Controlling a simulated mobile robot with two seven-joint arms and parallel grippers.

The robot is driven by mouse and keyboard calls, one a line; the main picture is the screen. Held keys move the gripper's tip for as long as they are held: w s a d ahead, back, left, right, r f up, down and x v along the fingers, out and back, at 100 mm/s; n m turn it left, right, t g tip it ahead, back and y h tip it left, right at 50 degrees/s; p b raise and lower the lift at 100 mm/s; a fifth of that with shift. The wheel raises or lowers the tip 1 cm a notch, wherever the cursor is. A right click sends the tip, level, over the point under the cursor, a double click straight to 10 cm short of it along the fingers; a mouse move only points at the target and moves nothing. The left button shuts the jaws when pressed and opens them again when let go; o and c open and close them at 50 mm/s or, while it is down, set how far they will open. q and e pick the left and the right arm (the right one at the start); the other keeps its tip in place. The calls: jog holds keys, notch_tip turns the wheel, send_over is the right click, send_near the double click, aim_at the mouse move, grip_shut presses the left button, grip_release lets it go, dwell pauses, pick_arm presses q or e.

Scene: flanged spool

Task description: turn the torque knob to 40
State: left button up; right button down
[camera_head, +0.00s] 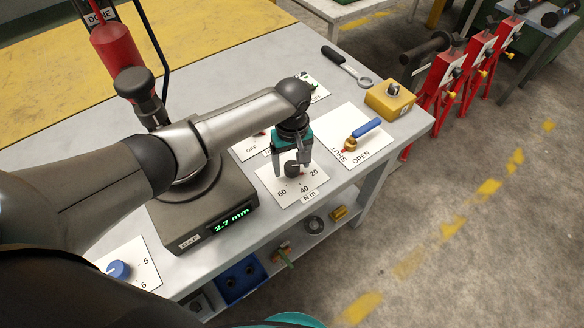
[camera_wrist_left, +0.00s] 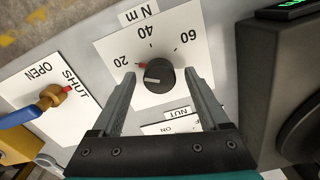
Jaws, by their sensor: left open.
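The torque knob (camera_wrist_left: 158,77) is dark and round, on a white plate (camera_wrist_left: 110,45) marked 20, 40, 60 and N m. In the left wrist view its white line points left, near the 20 side and away from 40. A small red mark lies beside the knob near the 20. The knob also shows in the head view (camera_head: 291,169), partly covered. My left gripper (camera_wrist_left: 160,73) is open, with one finger on each side of the knob and gaps visible. In the head view my left gripper (camera_head: 291,172) comes down over the plate. My right gripper is not in view.
A blue-handled valve (camera_head: 363,134) marked OPEN and SHUT stands right of the plate, with a yellow box (camera_head: 390,99) beyond. A dark box with a green 2.7 mm display (camera_head: 234,219) is left. A blue knob (camera_head: 118,269) sits front left.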

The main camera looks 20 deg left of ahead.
pick_arm(q)
jog(key=shift+f, duration=0.1)
dwell(0.3)
grip_shut()
dwell(0.4)
